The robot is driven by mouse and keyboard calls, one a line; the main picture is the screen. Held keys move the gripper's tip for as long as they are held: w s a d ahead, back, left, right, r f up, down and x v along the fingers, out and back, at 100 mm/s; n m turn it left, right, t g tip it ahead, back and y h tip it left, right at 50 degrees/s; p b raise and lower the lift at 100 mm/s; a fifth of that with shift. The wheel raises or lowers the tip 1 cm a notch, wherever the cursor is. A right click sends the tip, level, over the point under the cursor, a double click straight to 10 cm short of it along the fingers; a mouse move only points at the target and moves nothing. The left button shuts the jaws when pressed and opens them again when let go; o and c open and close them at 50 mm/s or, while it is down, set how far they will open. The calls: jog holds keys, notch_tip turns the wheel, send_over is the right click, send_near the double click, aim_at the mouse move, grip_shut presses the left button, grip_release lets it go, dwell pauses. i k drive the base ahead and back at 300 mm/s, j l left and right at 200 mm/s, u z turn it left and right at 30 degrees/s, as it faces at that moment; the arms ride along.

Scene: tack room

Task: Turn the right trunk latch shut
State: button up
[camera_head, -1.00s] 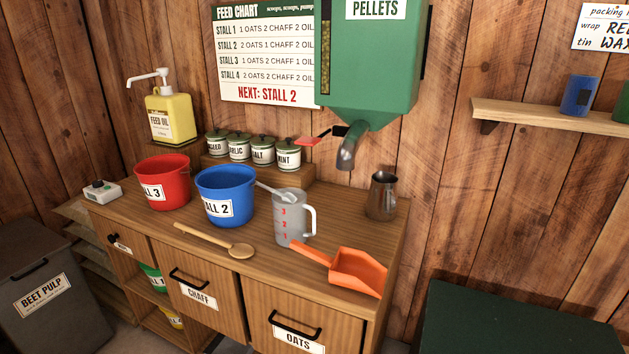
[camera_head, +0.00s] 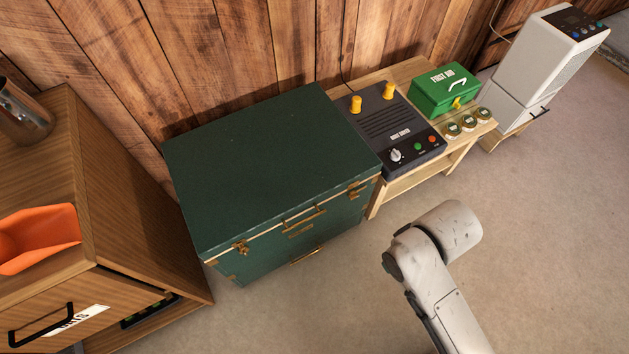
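The dark green trunk (camera_head: 270,160) stands on the floor against the plank wall with its lid down. Its right latch (camera_head: 355,190) is a small brass fitting near the right end of the front edge; it is too small to tell how it is turned. The left latch (camera_head: 241,247) is a similar brass fitting near the left end. A brass handle or hasp (camera_head: 304,215) sits between them. Part of my own white arm shows at the lower right, apart from the trunk. My gripper is not in view.
A wooden cabinet with an orange scoop (camera_head: 40,238) stands left of the trunk. Right of it, a low bench (camera_head: 408,73) holds a dark control box (camera_head: 388,125), a green first aid box (camera_head: 443,90) and small tins. The floor (camera_head: 330,310) in front of the trunk is clear.

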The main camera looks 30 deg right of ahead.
aim_at(353, 194)
jog(key=i+j+z, duration=0.1)
jog(key=k, duration=0.95)
